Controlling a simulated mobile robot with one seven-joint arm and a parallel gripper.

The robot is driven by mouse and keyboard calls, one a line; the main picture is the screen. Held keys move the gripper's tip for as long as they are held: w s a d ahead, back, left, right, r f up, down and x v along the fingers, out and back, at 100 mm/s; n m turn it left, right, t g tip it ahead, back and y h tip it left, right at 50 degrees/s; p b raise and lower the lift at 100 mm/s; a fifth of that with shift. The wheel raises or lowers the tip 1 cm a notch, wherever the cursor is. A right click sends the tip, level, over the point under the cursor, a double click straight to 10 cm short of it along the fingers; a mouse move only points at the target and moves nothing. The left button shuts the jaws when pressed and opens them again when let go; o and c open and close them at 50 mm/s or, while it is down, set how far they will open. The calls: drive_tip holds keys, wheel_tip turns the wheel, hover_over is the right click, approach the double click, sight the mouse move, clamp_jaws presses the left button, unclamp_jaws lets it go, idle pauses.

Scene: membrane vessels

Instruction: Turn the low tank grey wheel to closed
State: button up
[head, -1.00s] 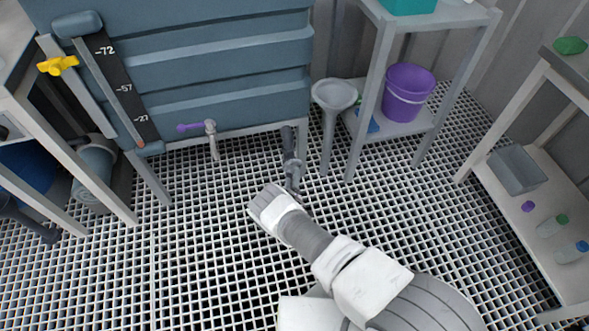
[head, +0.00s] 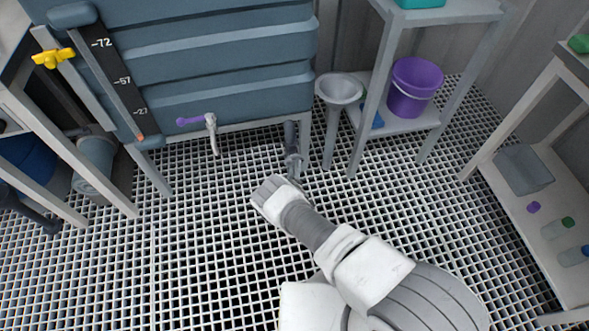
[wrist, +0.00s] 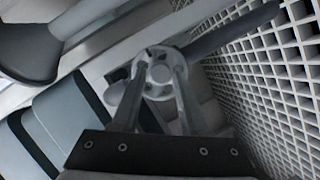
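The tank (head: 215,75) is a large blue-grey ribbed vessel at the upper left of the head view. Low at its right corner, a dark grey handle (head: 291,138) sits on a grey fitting. In the wrist view, a round grey hub with holes (wrist: 158,78) is near the middle, with a dark grey handle (wrist: 232,32) reaching to the upper right. My gripper (wrist: 159,72) has its two fingers apart, one on each side of the hub's face. Whether they touch it is unclear.
A purple-handled tap (head: 197,121) is left of the grey handle. A grey funnel (head: 338,90) stands close on the right, beside a shelf with a purple bucket (head: 414,88). A yellow valve (head: 52,58) is far left. The grating floor (head: 200,250) is clear.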

clamp_jaws()
drive_tip(key=shift+r, duration=0.1)
drive_tip(key=shift+w+d+m+g+y, duration=0.1)
drive_tip(key=shift+d+m+g+y, duration=0.3)
drive_tip(key=shift+m+y, duration=1.8)
drive_tip(key=shift+w+d+m+g+y, duration=0.15)
drive_tip(key=shift+m+g+y, duration=0.7)
drive_tip(key=shift+m, duration=2.35)
drive_tip(key=shift+d+m+g+y, duration=0.15)
drive_tip(key=shift+d+m+y, duration=0.2)
drive_tip(key=shift+m+y, duration=2)
drive_tip(key=shift+m+h, duration=0.3)
drive_tip(key=shift+m, duration=0.25)
